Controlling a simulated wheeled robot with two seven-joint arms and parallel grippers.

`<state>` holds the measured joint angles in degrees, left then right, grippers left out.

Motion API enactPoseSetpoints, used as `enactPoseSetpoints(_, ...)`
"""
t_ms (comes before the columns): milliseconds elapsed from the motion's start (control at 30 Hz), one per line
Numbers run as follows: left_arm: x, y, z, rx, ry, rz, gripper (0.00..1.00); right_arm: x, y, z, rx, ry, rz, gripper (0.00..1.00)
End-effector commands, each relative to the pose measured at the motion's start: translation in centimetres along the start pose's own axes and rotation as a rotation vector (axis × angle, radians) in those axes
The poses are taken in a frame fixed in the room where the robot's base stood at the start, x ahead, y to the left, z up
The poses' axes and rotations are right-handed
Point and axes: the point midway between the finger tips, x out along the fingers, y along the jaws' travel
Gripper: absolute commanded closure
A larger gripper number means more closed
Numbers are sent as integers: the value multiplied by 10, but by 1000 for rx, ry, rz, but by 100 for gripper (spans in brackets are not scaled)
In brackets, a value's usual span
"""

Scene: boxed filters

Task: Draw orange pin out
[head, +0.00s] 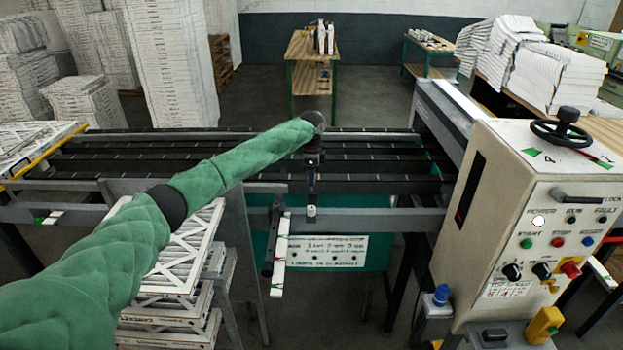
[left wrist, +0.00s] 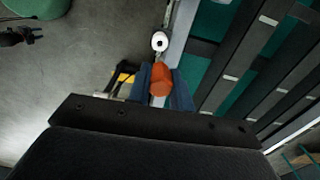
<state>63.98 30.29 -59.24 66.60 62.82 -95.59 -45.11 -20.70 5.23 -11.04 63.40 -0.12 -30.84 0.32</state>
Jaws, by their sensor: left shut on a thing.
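The orange pin (left wrist: 160,79) shows in the left wrist view as a short orange block between the blue fingertips of my left gripper (left wrist: 160,90). The gripper is shut on it. A white round fitting (left wrist: 160,42) with a dark centre shows just beyond the pin in that view, with a small gap between them in the picture. In the head view my left gripper (head: 312,185) points down over the conveyor's front rail, above a small white cylinder (head: 311,211). I cannot make out the pin in the head view. My right gripper is not clearly in view.
The roller conveyor (head: 380,168) lies behind the rail. A white-and-green bar (head: 281,255) and a printed sign (head: 328,250) hang below it. A control box (head: 545,220) stands at the right. Stacked filters (head: 175,260) stand at the left, beneath my left arm.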

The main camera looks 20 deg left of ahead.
Motion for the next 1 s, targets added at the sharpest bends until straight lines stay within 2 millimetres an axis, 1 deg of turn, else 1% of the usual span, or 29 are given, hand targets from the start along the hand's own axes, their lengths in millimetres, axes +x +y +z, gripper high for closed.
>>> enactPoseSetpoints(33,-6,0,0,0,0,0,100,-5,0,-1,0,0,0,64)
enactPoseSetpoints(700,-48,0,0,0,0,0,100,-32,0,-6,0,0,0,64)
enactPoseSetpoints(800,-52,0,0,0,0,-1,100,-34,1,-7,0,0,0,64)
enactPoseSetpoints(1000,-53,0,0,0,0,-1,100,-34,1,-7,0,0,0,64)
